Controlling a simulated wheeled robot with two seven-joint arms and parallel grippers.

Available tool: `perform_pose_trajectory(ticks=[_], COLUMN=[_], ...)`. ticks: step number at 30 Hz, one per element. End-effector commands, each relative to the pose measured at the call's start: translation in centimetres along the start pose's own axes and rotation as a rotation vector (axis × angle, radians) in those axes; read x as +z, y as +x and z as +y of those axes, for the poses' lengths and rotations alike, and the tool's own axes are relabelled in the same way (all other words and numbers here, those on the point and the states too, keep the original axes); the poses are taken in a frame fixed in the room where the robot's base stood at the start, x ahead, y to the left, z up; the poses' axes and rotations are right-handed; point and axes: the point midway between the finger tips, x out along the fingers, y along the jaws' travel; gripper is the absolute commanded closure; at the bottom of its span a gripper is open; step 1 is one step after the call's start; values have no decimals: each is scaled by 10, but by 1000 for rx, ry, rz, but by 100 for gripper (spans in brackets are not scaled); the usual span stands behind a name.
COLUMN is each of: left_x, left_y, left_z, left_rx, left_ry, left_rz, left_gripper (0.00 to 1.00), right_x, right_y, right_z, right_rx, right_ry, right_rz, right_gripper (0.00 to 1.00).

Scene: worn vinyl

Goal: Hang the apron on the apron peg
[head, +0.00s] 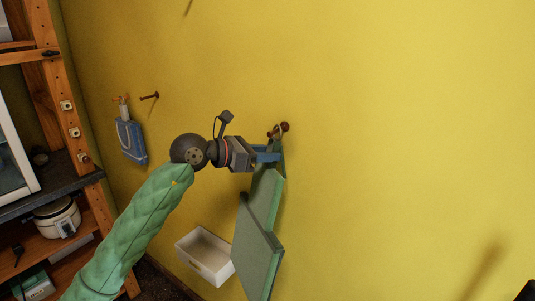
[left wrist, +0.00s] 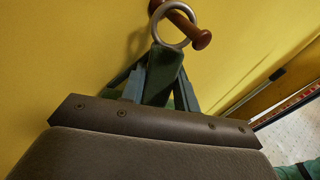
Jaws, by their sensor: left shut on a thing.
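The green apron (head: 262,220) hangs down in folded panels against the yellow wall. A metal ring (head: 277,131) at its top overlaps the dark red-brown peg (head: 285,126). In the left wrist view the ring (left wrist: 153,27) appears to be around the peg (left wrist: 201,39), with the peg's round head on the near side. My left gripper (head: 268,156) is shut on the apron's top strap just below the ring. The strap (left wrist: 162,75) also shows between the fingers (left wrist: 155,85) in the left wrist view. My right gripper is not in view.
A blue item (head: 130,140) hangs at the left beside another peg (head: 149,96). A white open bin (head: 206,256) sits low near the wall, left of the apron. A wooden shelf (head: 88,160) with a white cooker (head: 57,217) stands at far left. The wall to the right is bare.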

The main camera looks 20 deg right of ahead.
Motion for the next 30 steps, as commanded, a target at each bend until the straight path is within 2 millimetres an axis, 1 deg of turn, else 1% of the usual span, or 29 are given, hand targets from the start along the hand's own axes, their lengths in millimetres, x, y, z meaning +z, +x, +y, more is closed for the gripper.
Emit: perform_pose_trajectory(ticks=[12, 13, 16, 17, 30], left_x=[0, 0, 0, 0, 0], left_y=[0, 0, 0, 0, 0], left_z=[0, 0, 0, 0, 0], left_rx=[0, 0, 0, 0, 0], left_ry=[0, 0, 0, 0, 0], left_rz=[0, 0, 0, 0, 0], left_gripper=[100, 66, 46, 44, 44], right_x=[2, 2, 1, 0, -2], right_y=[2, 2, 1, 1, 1], right_z=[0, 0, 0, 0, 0], right_rx=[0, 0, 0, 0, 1], right_ry=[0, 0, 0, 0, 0], right_rz=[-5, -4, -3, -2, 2], right_gripper=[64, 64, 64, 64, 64])
